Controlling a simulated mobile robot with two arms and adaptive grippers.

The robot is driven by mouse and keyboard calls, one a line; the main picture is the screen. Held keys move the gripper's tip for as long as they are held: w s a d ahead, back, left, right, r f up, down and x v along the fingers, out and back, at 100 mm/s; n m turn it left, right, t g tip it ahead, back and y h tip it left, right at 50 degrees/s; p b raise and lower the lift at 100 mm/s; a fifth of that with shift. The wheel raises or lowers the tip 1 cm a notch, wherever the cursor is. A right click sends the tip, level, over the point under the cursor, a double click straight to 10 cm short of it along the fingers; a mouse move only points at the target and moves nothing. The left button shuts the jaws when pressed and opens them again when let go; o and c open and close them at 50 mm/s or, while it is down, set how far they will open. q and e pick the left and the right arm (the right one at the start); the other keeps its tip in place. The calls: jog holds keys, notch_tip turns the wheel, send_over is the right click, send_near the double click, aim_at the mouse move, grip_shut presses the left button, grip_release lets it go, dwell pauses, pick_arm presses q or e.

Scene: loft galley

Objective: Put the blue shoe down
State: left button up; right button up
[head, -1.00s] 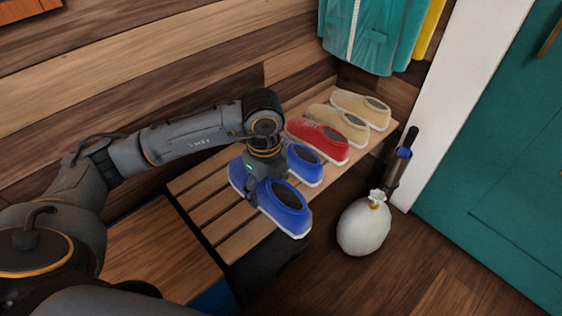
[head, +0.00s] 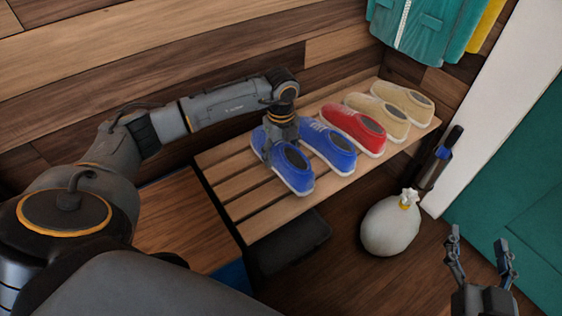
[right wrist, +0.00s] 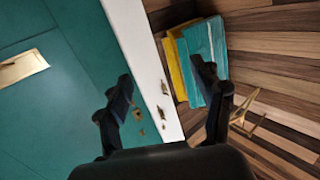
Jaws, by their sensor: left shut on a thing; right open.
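A blue shoe (head: 291,168) with a white sole is at the left part of the slatted wooden rack (head: 243,209). My left gripper (head: 276,147) is shut on it from above and hides part of its rear. The shoe looks low over or on the slats; I cannot tell whether it bears on them. A second blue shoe (head: 330,148) stands close on its right. My right gripper (head: 478,245) is open and empty at the lower right, away from the rack. It also shows in the right wrist view (right wrist: 165,92).
A red shoe (head: 355,132) and beige shoes (head: 403,104) stand further right on the rack. A pale tied bag (head: 390,228) and a dark upright holder (head: 438,162) are on the floor beside it. Jackets (head: 418,27) hang above. Bare slats lie left of the held shoe.

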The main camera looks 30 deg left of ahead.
pick_arm(q)
notch_tip(320, 180, down, 3)
jog(key=shift+a+f+b, duration=0.1)
jog(key=shift+b, duration=0.55)
pick_arm(e)
notch_tip(320, 180, up, 6)
jog(key=t+y, duration=0.1)
jog(key=t, duration=0.2)
jog(key=shift+s+a+r+t, duration=0.15)
jog(key=shift+a+t, duration=0.25)
jog(key=shift+a, duration=0.05)
pick_arm(q)
jog(key=shift+f, duration=0.15)
jog(key=o, duration=1.4)
jog(key=shift+c, duration=0.2)
pick_arm(e)
jog(key=shift+r, duration=0.1)
